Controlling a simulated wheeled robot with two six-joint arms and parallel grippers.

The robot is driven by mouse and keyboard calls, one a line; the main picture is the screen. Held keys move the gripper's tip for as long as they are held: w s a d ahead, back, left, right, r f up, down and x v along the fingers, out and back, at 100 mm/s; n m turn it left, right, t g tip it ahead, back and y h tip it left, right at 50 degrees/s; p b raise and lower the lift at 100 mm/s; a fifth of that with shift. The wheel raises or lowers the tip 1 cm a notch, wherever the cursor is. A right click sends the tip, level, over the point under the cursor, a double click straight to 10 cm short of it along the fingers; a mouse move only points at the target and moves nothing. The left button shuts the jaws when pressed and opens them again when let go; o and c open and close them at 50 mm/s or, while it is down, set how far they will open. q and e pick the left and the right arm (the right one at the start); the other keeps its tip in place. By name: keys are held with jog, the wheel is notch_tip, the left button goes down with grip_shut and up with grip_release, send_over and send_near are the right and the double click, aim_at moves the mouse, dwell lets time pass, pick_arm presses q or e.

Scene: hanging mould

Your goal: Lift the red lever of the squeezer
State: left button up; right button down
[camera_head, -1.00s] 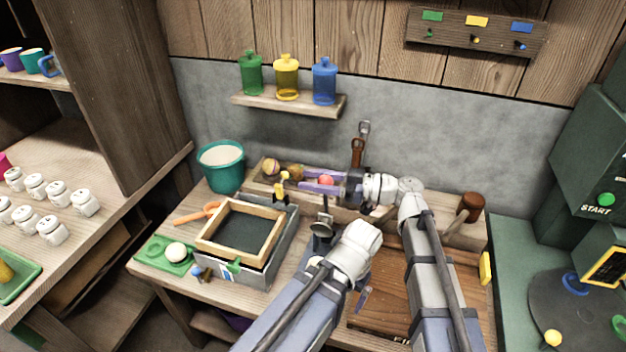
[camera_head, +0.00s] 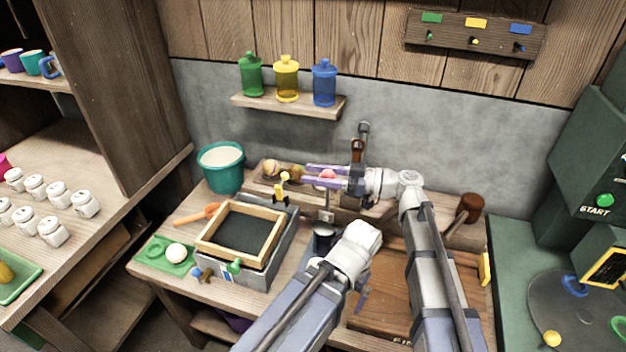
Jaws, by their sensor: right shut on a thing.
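The squeezer (camera_head: 323,230) stands on the table right of the framed tray, with a dull metal cup and a short upright post. Its red lever knob (camera_head: 327,176) shows between the two purple fingers of my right gripper (camera_head: 326,176), which reaches in from the right and is shut on the lever. The lever's arm is mostly hidden behind the fingers and post. My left gripper (camera_head: 363,298) is low beside the squeezer; my own wrist hides most of it, so its jaws cannot be made out.
A wooden-framed grey tray (camera_head: 245,235) and a green tray with a white ball (camera_head: 176,253) lie left. A teal bucket (camera_head: 221,168) stands at the back left. Small round items sit in a wooden rack behind. A brown mallet (camera_head: 470,208) is at the right. Bottles stand on a wall shelf (camera_head: 290,103).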

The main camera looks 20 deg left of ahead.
jog(key=shift+m, duration=0.5)
jog(key=w, duration=0.4)
jog(key=shift+w+d, duration=0.1)
jog(key=shift+w, duration=0.1)
jog(key=shift+c, duration=1.9)
grip_release()
jog(key=shift+w, duration=0.1)
jog(key=d, duration=0.7)
jog(key=shift+w+d, duration=0.2)
jog(key=shift+d, duration=0.15)
